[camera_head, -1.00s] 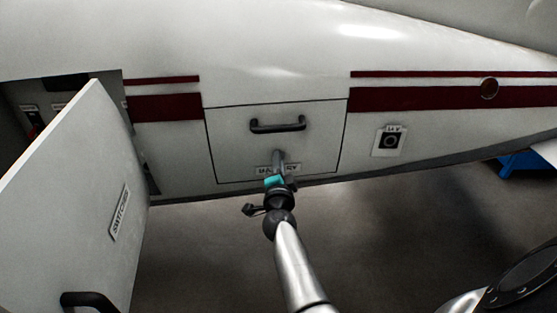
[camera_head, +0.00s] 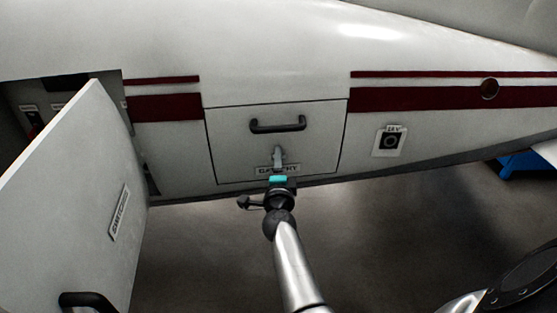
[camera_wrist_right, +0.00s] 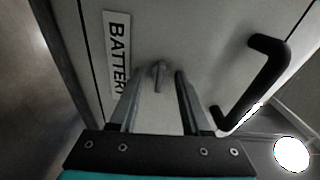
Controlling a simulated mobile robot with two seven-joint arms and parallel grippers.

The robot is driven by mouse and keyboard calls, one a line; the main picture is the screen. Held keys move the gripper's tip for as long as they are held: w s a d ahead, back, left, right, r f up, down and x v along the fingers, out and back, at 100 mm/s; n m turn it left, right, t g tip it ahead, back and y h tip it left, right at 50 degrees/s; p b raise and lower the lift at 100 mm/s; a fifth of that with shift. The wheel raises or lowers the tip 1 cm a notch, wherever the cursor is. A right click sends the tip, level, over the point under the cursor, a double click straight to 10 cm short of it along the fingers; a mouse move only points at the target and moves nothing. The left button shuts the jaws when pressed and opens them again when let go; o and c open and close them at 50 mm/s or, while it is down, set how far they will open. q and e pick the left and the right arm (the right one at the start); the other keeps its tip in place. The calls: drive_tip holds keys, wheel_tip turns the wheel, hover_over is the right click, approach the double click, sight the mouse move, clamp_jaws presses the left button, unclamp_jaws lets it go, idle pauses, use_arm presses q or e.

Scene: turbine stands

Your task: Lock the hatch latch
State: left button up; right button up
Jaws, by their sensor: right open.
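The battery hatch (camera_head: 230,140) is closed flush in the white hull, with its grey latch (camera_head: 278,155) at the lower middle beside the BATTERY label (camera_head: 263,170). My right gripper (camera_head: 278,174) is just below the latch in the head view, and its teal part shows there. In the right wrist view, my right gripper (camera_wrist_right: 160,80) is open, and the small grey latch (camera_wrist_right: 159,75) shows between its two fingers. Contact cannot be told. The BATTERY label (camera_wrist_right: 117,50) is left of the fingers. My left gripper is not in view.
The hatch's black handle (camera_head: 277,125) sticks out above the latch; in the wrist view this handle (camera_wrist_right: 262,80) is close to the right finger. An open white door (camera_head: 85,190) stands out at the left. A small socket panel (camera_head: 389,141) is right of the hatch.

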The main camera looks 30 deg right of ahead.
drive_tip(key=shift+o, duration=0.8)
drive_tip(key=shift+s, duration=0.1)
drive_tip(key=p+v, duration=0.1)
drive_tip(key=v, duration=0.4)
